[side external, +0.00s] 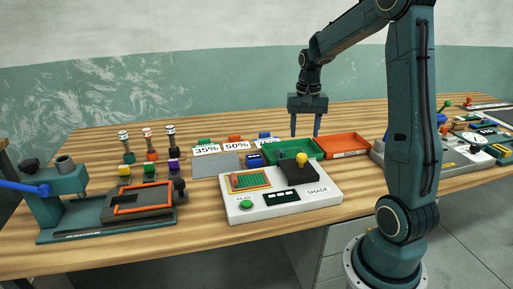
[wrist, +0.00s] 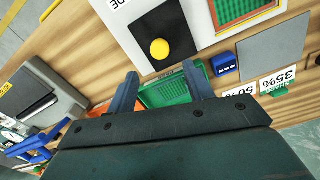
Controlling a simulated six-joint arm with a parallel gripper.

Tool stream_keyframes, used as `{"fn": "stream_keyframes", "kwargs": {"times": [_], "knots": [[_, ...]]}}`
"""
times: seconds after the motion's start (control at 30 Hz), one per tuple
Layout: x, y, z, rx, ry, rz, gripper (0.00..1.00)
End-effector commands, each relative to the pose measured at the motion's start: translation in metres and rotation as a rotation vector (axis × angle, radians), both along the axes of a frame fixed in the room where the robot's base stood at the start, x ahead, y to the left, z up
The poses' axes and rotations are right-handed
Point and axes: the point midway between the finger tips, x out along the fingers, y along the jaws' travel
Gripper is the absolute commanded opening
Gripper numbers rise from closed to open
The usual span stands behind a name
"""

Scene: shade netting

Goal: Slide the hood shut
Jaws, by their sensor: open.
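The black hood (side external: 298,174) with its yellow knob (side external: 302,158) sits on the right part of the white shade meter (side external: 270,211). Left of the hood, the meter's window (side external: 249,181) is uncovered and shows green netting in a yellow and orange frame. My gripper (side external: 305,133) is open and empty, above and behind the meter, over the trays. In the wrist view the yellow knob (wrist: 159,49) and black hood (wrist: 152,30) lie just beyond my open fingertips (wrist: 160,71), apart from them. The netting window (wrist: 238,10) shows there too.
A green tray (side external: 312,152) and an orange tray (side external: 346,153) stand behind the meter. Labelled sample cards (side external: 207,150) and a small blue block (side external: 254,159) lie to the left. A dark clamp device (side external: 105,215) stands at far left. Bare wood shows in front of the meter.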

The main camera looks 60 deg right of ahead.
Motion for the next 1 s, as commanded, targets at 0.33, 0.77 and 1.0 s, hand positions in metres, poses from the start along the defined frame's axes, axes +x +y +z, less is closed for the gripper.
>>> {"fn": "stream_keyframes", "kwargs": {"times": [0.33, 0.77, 1.0], "knots": [[-0.001, 0.0, -0.054, 0.002, 0.004, 0.0, 0.52], [0.0, 0.0, -0.083, 0.0, 0.0, 0.0, 0.52], [0.0, 0.0, -0.083, 0.0, 0.0, 0.0, 0.52]]}}
